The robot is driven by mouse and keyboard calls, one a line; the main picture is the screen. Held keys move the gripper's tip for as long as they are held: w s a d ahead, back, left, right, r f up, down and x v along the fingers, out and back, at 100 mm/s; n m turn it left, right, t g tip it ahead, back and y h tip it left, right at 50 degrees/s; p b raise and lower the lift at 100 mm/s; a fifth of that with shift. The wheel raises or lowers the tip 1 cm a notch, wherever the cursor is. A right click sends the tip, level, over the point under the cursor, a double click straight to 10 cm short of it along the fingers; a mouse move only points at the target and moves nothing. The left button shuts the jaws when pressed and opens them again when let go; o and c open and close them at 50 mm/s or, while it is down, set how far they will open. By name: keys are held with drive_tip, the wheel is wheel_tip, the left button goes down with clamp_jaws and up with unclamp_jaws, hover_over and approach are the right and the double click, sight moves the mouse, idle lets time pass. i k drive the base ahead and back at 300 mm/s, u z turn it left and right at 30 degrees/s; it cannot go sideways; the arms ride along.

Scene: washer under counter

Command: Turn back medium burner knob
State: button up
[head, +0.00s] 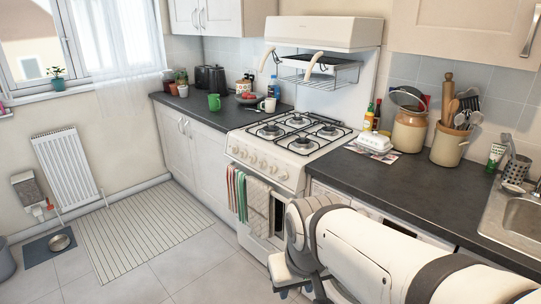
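A cream gas cooker (300,160) stands in the counter run, with several burners under black grates on top. A row of cream burner knobs (262,165) runs along its front panel. I cannot tell which knob is the medium burner's, and their turn positions are too small to read. No flame shows on the burners. My white arm reaches in from the lower right. My gripper (284,272) is at its end, low in front of the cooker's right side and apart from the knobs. Its fingers are not clear enough to show open or shut.
Striped and beige towels (257,207) hang on the cooker's front below the knobs. The dark counter (390,190) holds a butter dish (374,142), bottles and utensil pots (450,145).

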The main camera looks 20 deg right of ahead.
sight(284, 175)
drive_tip(key=u, duration=2.3)
drive_tip(key=k, duration=0.75)
drive_tip(key=z, duration=1.45)
drive_tip(key=i, duration=1)
